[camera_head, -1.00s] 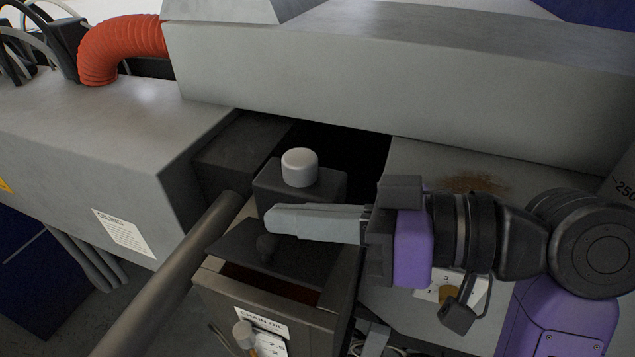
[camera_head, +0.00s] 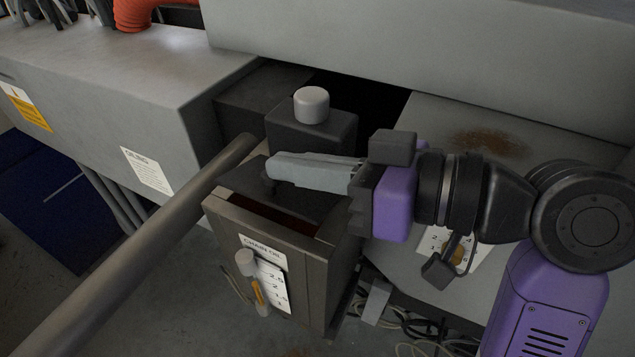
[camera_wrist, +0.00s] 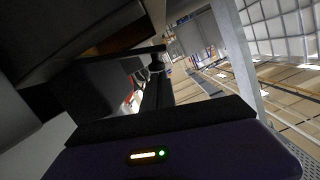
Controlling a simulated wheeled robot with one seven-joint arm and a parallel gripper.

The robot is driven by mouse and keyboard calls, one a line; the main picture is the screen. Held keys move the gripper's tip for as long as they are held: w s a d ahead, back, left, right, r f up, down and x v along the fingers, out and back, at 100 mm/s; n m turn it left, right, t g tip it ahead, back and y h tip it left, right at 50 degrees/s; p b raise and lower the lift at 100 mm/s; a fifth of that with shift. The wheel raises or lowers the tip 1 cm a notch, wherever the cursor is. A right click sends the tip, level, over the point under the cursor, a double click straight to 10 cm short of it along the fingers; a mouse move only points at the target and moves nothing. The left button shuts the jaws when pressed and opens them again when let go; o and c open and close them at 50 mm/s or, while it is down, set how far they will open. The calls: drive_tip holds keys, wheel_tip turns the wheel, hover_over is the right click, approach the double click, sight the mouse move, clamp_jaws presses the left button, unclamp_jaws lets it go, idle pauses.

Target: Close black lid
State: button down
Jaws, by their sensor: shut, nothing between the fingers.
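The black lid (camera_head: 312,202) lies tilted over the top of the grey-brown chain oil box (camera_head: 285,236). A dark reddish gap shows between the lid and the box's front rim. A small dark knob (camera_head: 269,188) on the lid is partly covered by my fingers. My gripper (camera_head: 272,168) is shut and empty, its pale fingers pointing left across the lid near the knob. Whether they touch the lid cannot be told. In the wrist view, a dark edge with a knob-like shape (camera_wrist: 156,64) shows; it looks like the lid, but this is unclear.
A black block with a white cap (camera_head: 312,104) stands right behind the lid. A thick grey pipe (camera_head: 150,235) runs diagonally along the left. A sight gauge (camera_head: 255,285) is on the box front. Cables (camera_head: 420,330) lie at lower right.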

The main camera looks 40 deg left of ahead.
sight(288, 204)
drive_tip(key=shift+s+d+f+n+t+b, duration=0.15)
drive_tip(key=shift+s+f+n+b, duration=0.35)
drive_tip(key=shift+b, duration=0.75)
drive_tip(key=shift+s+f+n+t+b, duration=0.2)
drive_tip(key=shift+f+n+b, duration=0.5)
drive_tip(key=shift+b, duration=0.55)
drive_tip(key=shift+s+n+b, duration=0.2)
drive_tip(key=shift+n+b, duration=0.1)
drive_tip(key=shift+b, duration=0.2)
